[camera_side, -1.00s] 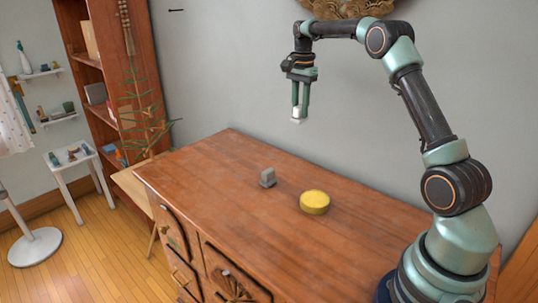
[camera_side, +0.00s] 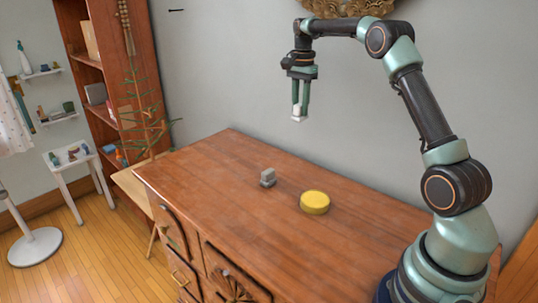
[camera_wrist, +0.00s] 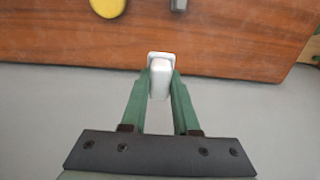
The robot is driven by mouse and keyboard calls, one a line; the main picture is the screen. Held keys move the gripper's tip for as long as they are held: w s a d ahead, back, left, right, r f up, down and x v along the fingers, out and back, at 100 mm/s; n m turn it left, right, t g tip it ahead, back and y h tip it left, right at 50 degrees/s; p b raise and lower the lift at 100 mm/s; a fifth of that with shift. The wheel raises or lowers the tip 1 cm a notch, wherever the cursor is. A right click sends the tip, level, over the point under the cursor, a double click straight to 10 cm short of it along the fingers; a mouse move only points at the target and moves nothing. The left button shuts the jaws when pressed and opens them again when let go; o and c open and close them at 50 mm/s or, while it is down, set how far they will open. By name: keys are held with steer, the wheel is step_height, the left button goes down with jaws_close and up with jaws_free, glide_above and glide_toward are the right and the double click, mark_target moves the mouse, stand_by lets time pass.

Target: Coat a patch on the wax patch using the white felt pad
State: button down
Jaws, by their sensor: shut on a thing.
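My gripper (camera_side: 300,112) is shut on a white felt pad (camera_side: 298,117) and holds it well above the wooden cabinet top. In the wrist view the pad (camera_wrist: 159,78) sits between the two green fingers of my gripper (camera_wrist: 160,85). A round yellow disc (camera_side: 315,202), which looks like wax, lies on the cabinet top, and part of it shows at the top edge of the wrist view (camera_wrist: 107,7). A small grey block (camera_side: 267,178) stands to the left of the disc, apart from it. I cannot clearly make out a separate wax patch on the wood.
The wooden cabinet top (camera_side: 230,200) is otherwise clear. A grey wall (camera_side: 230,70) stands close behind it. A bookcase (camera_side: 90,60), a plant (camera_side: 140,110) and a small white table (camera_side: 72,160) stand at the left.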

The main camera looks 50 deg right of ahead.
stand_by(0.4)
steer(key=shift+s+a+f+n, duration=0.3)
steer(key=shift+s+f+n, duration=0.1)
steer(key=shift+n, duration=0.3)
steer(key=s+a+f+n, duration=0.4)
steer(key=s+f+n, duration=0.1)
steer(key=n, duration=1.2)
glide_above(315, 198)
step_height(315, 198, down, 5)
steer(key=shift+r, duration=0.1)
steer(key=shift+f, duration=2.85)
steer(key=shift+f, duration=0.8)
steer(key=shift+r, duration=0.1)
step_height(315, 198, up, 7)
